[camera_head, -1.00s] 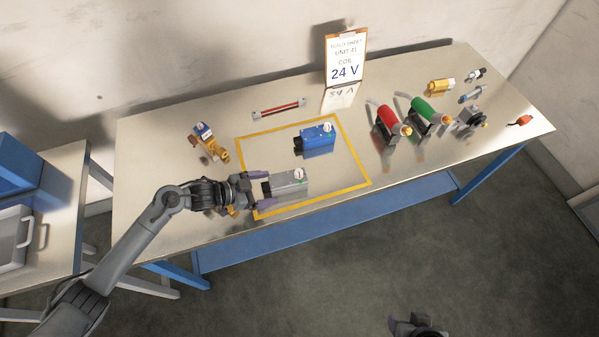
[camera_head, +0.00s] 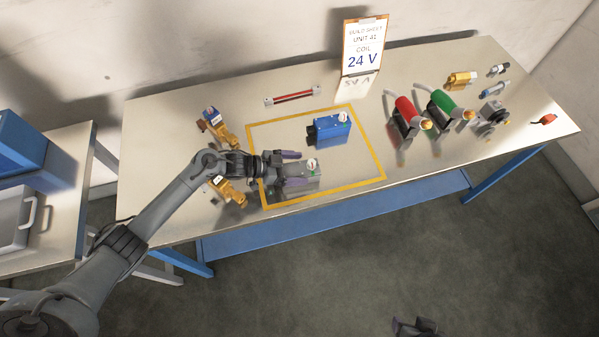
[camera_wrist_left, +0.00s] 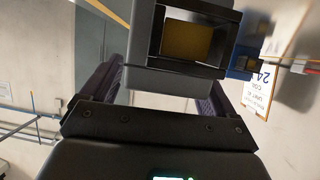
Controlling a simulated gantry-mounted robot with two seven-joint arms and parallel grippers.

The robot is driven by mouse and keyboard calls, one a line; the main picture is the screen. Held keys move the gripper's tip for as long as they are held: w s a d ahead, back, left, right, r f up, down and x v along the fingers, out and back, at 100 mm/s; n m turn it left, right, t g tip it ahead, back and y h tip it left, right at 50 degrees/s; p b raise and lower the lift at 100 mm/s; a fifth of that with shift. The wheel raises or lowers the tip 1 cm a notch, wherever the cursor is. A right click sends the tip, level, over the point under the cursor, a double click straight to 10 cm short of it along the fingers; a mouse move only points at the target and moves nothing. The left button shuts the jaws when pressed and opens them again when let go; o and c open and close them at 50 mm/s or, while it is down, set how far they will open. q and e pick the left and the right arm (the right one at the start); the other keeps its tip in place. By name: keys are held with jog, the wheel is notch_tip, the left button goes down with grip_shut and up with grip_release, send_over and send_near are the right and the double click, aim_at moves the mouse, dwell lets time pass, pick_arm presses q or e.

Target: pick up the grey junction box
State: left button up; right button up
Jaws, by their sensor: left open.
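The grey junction box (camera_head: 308,182) lies in the near part of the yellow-outlined area, with a small round dial on top. My left gripper (camera_head: 295,169) is at its left end, purple fingers open and pointing right. In the left wrist view the grey box (camera_wrist_left: 172,81) shows between the two fingers, its dark end with a square opening facing the camera. I cannot tell whether the fingers touch it. Part of the box is hidden by the gripper. My right gripper (camera_head: 417,327) shows only partly at the bottom edge, over the floor.
A blue box (camera_head: 328,132) stands behind the grey one inside the yellow outline. Brass valves (camera_head: 218,127) and (camera_head: 230,192) lie to the left. A build sheet (camera_head: 363,47) stands at the back. Red (camera_head: 406,112) and green (camera_head: 445,104) cylinders are to the right.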

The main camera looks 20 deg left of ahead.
pick_arm(q)
jog(key=c, duration=1.2)
jog(key=shift+r, duration=0.15)
